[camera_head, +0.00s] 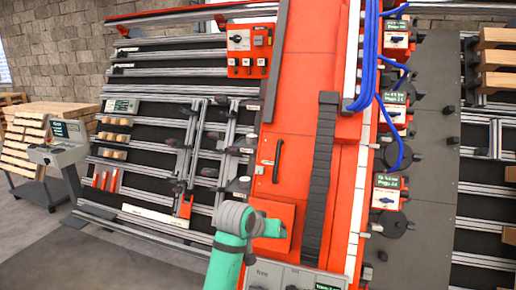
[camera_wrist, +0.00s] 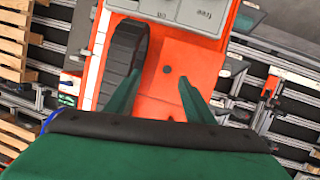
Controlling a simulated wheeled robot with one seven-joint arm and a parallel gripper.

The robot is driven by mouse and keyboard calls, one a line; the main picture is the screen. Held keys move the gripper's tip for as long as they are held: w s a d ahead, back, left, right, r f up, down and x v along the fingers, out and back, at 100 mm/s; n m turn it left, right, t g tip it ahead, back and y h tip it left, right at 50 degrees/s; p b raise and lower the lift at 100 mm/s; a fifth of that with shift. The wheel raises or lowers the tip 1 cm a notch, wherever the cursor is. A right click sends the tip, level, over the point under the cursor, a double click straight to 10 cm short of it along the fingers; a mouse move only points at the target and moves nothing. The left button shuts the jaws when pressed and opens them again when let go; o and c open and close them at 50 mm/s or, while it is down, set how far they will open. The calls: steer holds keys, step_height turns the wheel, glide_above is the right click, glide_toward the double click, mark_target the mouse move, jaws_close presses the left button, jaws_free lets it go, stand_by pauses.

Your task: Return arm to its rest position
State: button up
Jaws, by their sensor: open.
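My gripper (camera_wrist: 159,79) shows in the wrist view as two green fingers spread apart, with nothing between them. Beyond the fingers is a flat orange panel (camera_wrist: 190,55) with a small dark round spot. I cannot tell whether the fingertips touch it. In the head view my teal arm with its grey joint reaches up from the bottom edge, in front of the red gantry column (camera_head: 304,75). The arm's end is by the orange panel (camera_head: 285,212), low on that column; the fingers are not clear there.
A grey switch box (camera_head: 290,277) is close to my arm at the bottom. A black cable chain (camera_head: 321,180) and blue hoses (camera_head: 368,60) run along the column. A slatted rack (camera_head: 150,140) stands left, a console (camera_head: 58,152) farther left. Grey floor (camera_head: 30,240) is clear at lower left.

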steer(key=s+d+f+n+t+h, duration=0.1)
steer(key=s+d+f, duration=0.2)
steer(key=f, duration=0.5)
steer(key=s+d+f+n+t, duration=0.2)
steer(key=s+d+f, duration=0.1)
steer(key=f, duration=0.6)
steer(key=s+a+f+n+t+y, duration=0.1)
steer(key=s+f, duration=0.5)
steer(key=s, duration=0.2)
steer(key=s+f+n+t+y, duration=0.1)
steer(key=s+f+n, duration=0.1)
steer(key=s+f, duration=0.5)
steer(key=s+a+t+y, duration=0.1)
steer(key=s+a+y, duration=0.3)
steer(key=s, duration=1.6)
steer(key=s+a+r+m, duration=0.1)
steer(key=s+a+r, duration=0.1)
steer(key=s+r, duration=0.2)
steer(key=s+a+r+m+t, duration=0.1)
steer(key=s+a+r, duration=0.2)
steer(key=s, duration=0.8)
steer(key=shift+r+m, duration=0.4)
steer(key=shift+r, duration=0.1)
steer(key=shift+c, duration=0.2)
